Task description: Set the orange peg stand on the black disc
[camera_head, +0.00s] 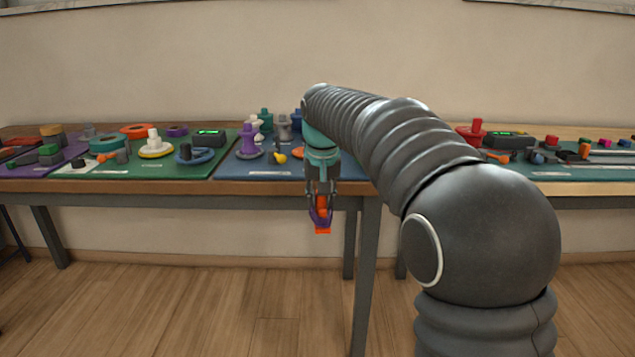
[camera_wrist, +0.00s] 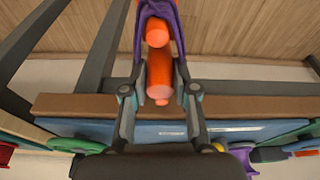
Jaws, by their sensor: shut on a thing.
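My gripper (camera_head: 320,208) hangs in front of the table's front edge, pointing down, and is shut on the orange peg stand (camera_head: 323,231). The stand's orange lower part shows below the fingers. In the wrist view the orange peg stand (camera_wrist: 159,76) shows as a round post between the finger links, with purple parts on both sides farther out. It is clear of the table and touches nothing else that I can see. I cannot pick out the black disc in either view; my arm hides part of the tabletop.
The blue mat (camera_head: 228,169) behind my gripper holds purple, teal and grey pieces and a yellow one (camera_head: 280,158). A green mat (camera_head: 190,171) lies to its left, with a blue ring (camera_head: 194,157). The floor (camera_head: 200,305) below the gripper is bare; table legs (camera_head: 363,270) stand nearby.

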